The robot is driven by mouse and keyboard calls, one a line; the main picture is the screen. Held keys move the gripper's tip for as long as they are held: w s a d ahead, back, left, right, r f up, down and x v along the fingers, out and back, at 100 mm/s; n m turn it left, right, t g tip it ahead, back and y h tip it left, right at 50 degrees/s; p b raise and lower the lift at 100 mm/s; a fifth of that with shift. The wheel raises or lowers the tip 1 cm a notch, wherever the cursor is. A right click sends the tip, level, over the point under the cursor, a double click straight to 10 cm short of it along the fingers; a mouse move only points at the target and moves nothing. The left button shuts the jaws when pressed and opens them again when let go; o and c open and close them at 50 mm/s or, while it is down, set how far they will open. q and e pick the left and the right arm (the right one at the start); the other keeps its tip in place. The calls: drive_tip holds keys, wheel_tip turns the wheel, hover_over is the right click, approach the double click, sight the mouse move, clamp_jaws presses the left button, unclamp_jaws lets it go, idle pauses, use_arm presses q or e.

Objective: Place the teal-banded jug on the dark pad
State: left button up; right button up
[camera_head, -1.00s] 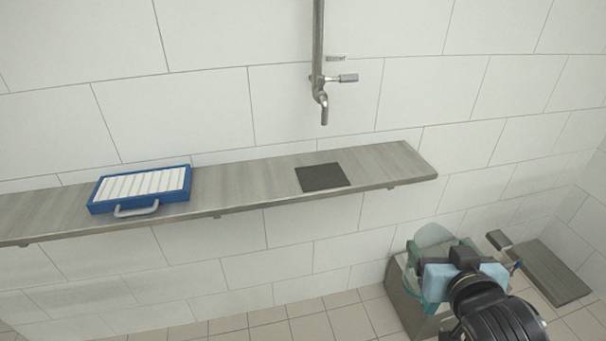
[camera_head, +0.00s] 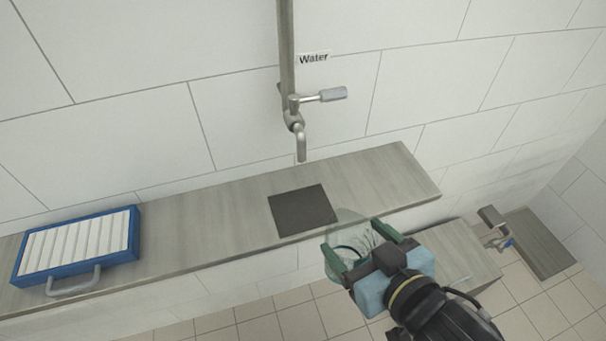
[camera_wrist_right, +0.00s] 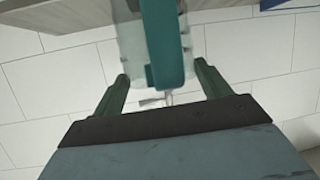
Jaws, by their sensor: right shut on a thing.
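The jug (camera_head: 347,229) is clear, with a teal band, and hangs in my right gripper (camera_head: 362,261) in front of the shelf's front edge. In the right wrist view the teal band or handle (camera_wrist_right: 163,45) runs between the two green fingers of my right gripper (camera_wrist_right: 162,85), which is shut on the jug. The dark pad (camera_head: 302,210) is a flat square on the shelf. It lies bare, to the left of and behind the jug. The gripper hides part of the jug. My left gripper is not in view.
The grey shelf (camera_head: 222,218) runs along the tiled wall. A tap (camera_head: 300,140) labelled "Water" is above the pad. A blue tray with a handle (camera_head: 78,246) is at the shelf's left. A grey block (camera_head: 460,252) and a low bench (camera_head: 540,245) stand at lower right.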

sight(338, 218)
drive_tip(key=shift+w+a+f+b, duration=0.15)
drive_tip(key=shift+w+a+b, duration=0.35)
drive_tip(key=shift+w+b, duration=0.4)
drive_tip(key=w+a, duration=0.1)
drive_tip(key=w, duration=0.2)
drive_tip(key=shift+a+r+p, duration=0.3)
drive_tip(key=shift+a+r, duration=0.05)
drive_tip(key=shift+a, duration=0.05)
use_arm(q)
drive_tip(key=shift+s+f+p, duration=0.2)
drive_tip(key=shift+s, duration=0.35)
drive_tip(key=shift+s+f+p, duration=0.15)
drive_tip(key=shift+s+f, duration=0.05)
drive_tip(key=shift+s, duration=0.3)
use_arm(e)
drive_tip(key=r+x, duration=0.1)
drive_tip(key=x, duration=1.1)
drive_tip(key=shift+w+a, duration=0.15)
drive_tip(key=shift+w, duration=0.15)
drive_tip(key=shift+f, duration=0.15)
drive_tip(key=o, duration=1.2)
drive_tip(key=shift+o, duration=0.2)
